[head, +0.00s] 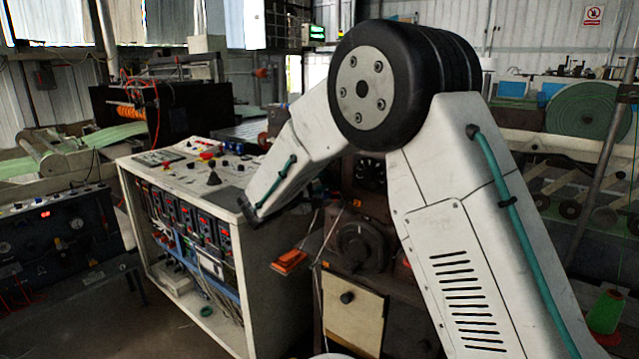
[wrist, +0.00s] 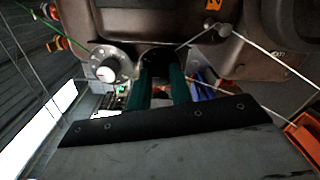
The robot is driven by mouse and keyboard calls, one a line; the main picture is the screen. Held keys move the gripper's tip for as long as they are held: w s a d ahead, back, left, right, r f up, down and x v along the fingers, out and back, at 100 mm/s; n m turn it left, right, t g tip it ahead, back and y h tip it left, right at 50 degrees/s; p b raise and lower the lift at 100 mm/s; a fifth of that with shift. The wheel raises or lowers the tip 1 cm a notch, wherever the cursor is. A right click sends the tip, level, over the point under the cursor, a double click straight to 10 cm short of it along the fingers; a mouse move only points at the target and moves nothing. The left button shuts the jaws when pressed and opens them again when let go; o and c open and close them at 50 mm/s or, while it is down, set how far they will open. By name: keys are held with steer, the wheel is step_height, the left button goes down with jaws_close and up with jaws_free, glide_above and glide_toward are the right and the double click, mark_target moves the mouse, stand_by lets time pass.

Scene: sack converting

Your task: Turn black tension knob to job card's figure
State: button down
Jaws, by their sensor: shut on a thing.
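In the wrist view, my gripper (wrist: 164,82) has its two green fingers close together, shut on a dark rounded thing (wrist: 158,55) at their tips. It looks like the black tension knob, but the fingers and shadow hide most of it, and I cannot read any figure or pointer on it. In the head view, my own arm blocks the middle, and my gripper does not show. I cannot make out a job card with a readable figure in either view.
An orange box (head: 290,261) hangs beside the machine. A control console (head: 205,168) with several knobs and displays stands left. Thin cords cross near the gripper in the wrist view.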

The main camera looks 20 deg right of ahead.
steer(key=shift+m, duration=0.5)
steer(key=c, duration=1.3)
jaws_free()
steer(key=shift+o, duration=0.2)
steer(key=v, duration=0.8)
steer(key=shift+d, duration=0.15)
